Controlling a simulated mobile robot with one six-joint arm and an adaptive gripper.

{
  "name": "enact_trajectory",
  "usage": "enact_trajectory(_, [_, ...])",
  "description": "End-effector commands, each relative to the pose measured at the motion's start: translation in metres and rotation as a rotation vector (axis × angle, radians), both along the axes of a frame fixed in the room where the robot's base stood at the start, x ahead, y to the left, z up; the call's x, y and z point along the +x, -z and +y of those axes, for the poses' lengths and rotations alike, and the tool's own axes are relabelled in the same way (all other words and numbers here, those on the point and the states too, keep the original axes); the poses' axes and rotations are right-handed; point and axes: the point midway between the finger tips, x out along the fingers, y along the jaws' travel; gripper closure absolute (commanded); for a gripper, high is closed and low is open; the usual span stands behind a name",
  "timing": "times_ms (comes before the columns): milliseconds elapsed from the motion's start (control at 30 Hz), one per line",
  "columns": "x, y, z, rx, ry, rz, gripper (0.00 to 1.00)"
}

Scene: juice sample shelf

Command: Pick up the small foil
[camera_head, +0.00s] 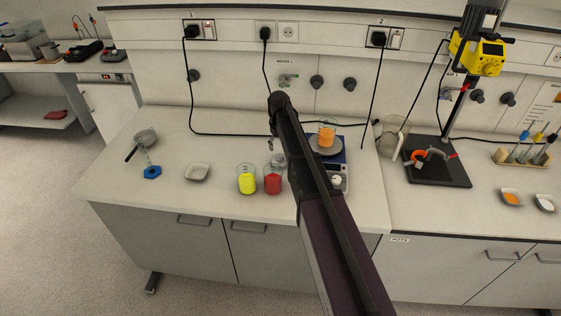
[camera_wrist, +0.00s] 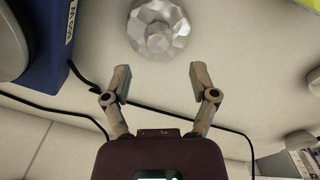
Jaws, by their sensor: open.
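The small foil (camera_wrist: 158,28) is a silvery, faceted lump with a round knob-like middle, at the top centre of the wrist view, on the pale worktop. My gripper (camera_wrist: 160,82) is open and empty. The foil lies beyond the fingertips, roughly centred between them, and does not look touched. In the head view my gripper (camera_head: 271,145) points down over the worktop behind the red beaker, partly hidden by my arm.
A blue-sided balance (camera_head: 337,178) bears an orange beaker (camera_head: 326,134), just right of my arm. Yellow (camera_head: 247,180) and red (camera_head: 272,181) beakers stand in front of my gripper. A black cable (camera_wrist: 58,108) crosses near the fingers. The worktop's left front (camera_head: 150,200) is clear.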

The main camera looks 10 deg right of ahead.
Motion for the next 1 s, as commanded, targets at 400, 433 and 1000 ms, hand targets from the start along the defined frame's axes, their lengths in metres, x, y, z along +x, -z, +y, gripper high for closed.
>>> enact_trajectory(400, [0.0,0.005,-0.001,0.0,0.001,0.0,0.25])
enact_trajectory(433, [0.0,0.007,-0.001,0.0,0.001,0.0,0.25])
enact_trajectory(1000, [-0.001,0.047,-0.003,0.0,0.0,0.0,0.25])
